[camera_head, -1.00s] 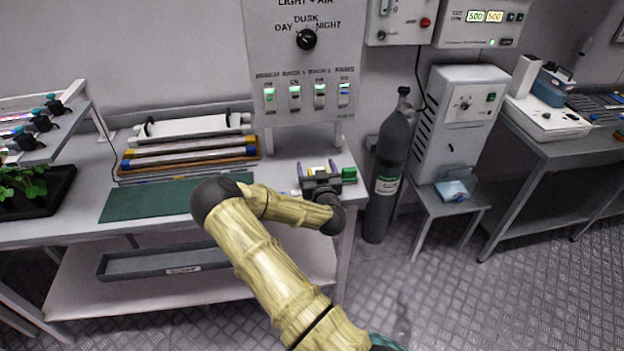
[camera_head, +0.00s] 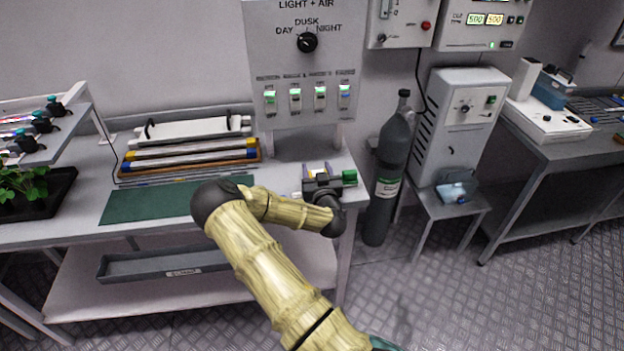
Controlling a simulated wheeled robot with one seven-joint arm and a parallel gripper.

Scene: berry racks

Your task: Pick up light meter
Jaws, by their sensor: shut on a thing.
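My gripper (camera_head: 318,171) is at the right end of the grey bench, low over its top. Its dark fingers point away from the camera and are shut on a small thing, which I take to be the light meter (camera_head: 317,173). Only slivers of it show, pale yellow and purplish, between the fingers; the rest is hidden by my gripper. I cannot tell whether it still touches the bench. A green block (camera_head: 349,178) sits just to the right of my gripper.
The light and air panel (camera_head: 305,65) rises behind my gripper. A green mat (camera_head: 160,201) and stacked tubes (camera_head: 190,153) lie to the left. A grey gas cylinder (camera_head: 390,165) stands right of the bench. A lower shelf holds a long tray (camera_head: 130,268).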

